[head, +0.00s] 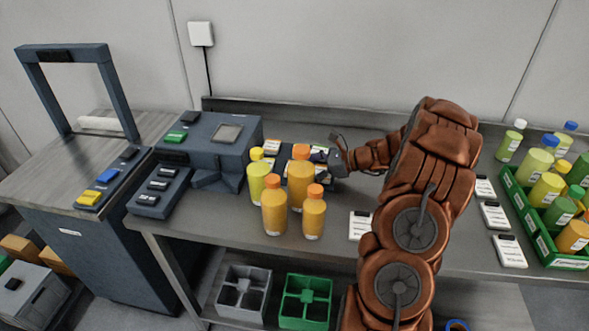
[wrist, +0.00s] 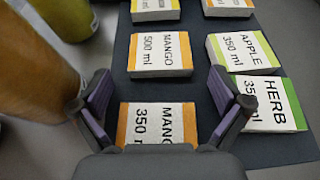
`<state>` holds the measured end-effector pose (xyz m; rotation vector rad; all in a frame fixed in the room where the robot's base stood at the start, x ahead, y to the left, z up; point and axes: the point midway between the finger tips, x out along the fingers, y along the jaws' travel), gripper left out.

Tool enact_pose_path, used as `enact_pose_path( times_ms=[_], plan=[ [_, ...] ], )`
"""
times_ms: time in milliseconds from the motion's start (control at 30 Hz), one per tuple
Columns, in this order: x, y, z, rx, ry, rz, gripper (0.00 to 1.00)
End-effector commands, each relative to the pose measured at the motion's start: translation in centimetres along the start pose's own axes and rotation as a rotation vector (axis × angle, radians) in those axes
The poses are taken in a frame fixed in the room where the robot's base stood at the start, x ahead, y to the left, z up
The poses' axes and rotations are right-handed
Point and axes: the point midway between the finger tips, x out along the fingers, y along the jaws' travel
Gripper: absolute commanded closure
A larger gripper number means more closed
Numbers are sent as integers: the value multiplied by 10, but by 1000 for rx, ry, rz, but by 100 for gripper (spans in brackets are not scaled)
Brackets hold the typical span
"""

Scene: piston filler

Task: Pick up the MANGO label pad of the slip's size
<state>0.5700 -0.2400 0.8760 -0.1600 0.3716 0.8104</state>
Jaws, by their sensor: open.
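In the wrist view, a white MANGO pad with an orange edge (wrist: 157,123) lies on the dark mat (wrist: 205,90). It reads 350 ml, and its lower part is hidden by my gripper (wrist: 160,92). My gripper is open and empty, with a finger on either side of this pad. A MANGO 500 ml pad (wrist: 160,53) lies just beyond it. An APPLE 350 ml pad (wrist: 243,50) and a HERB pad (wrist: 265,103) lie to the right, with green edges. In the head view, my gripper (head: 334,160) is over the pads behind the bottles. The slip's size is not legible.
Orange bottles (head: 274,208) stand close in front of the pads; a blurred orange bottle (wrist: 38,60) is beside my left finger. White cards (head: 360,225) lie on the bench. A green crate of bottles (head: 540,225) is at right. The filler machine (head: 215,140) stands left.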

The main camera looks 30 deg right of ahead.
Motion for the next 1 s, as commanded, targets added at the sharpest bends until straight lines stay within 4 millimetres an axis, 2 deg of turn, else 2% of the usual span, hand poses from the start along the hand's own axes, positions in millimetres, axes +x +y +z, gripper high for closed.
enact_pose_path(
  times_ms=[133,733,1000],
  plan=[
    [0,0,0,-1,-1,0,2],
    [-1,0,0,-1,-1,0,64],
    [-2,0,2,-2,-1,-1,65]
  ],
)
